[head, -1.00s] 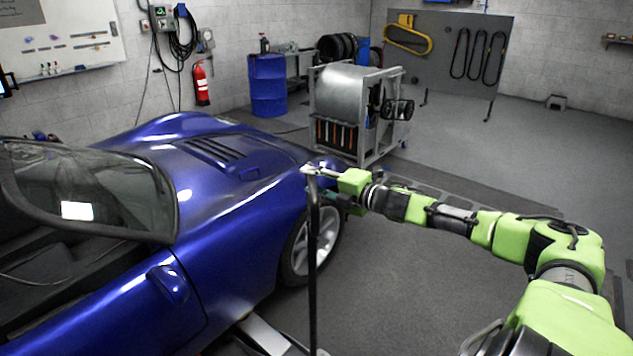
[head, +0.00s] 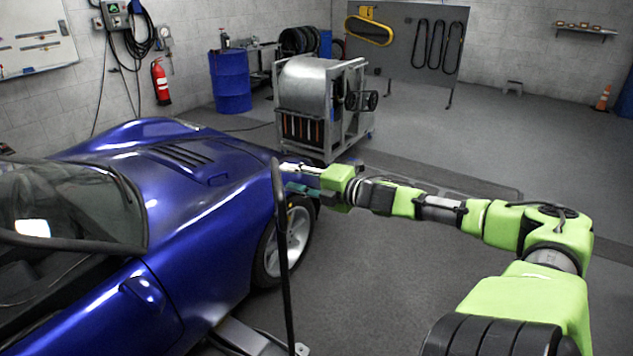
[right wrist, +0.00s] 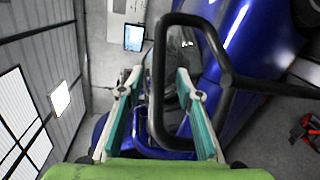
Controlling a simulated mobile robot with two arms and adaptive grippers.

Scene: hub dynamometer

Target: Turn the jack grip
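The jack grip (head: 279,195) is a thin black bent bar standing upright beside the blue car's front wheel in the head view. In the right wrist view it is a rounded black loop (right wrist: 157,90); one side of it lies between the fingers in the picture, and a shaft runs off to the right. My right gripper (head: 293,178) is at the upper part of the bar. Its teal-padded fingers (right wrist: 160,86) are spread apart, not closed on the bar. I cannot tell whether either finger touches it. My left gripper is not in view.
The blue car (head: 215,240) fills the left, close to the grip. A grey metal piece (head: 245,336) lies low beside it. A wheeled metal frame with a drum (head: 318,100) and a blue barrel (head: 230,80) stand behind. The floor right of the grip is open.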

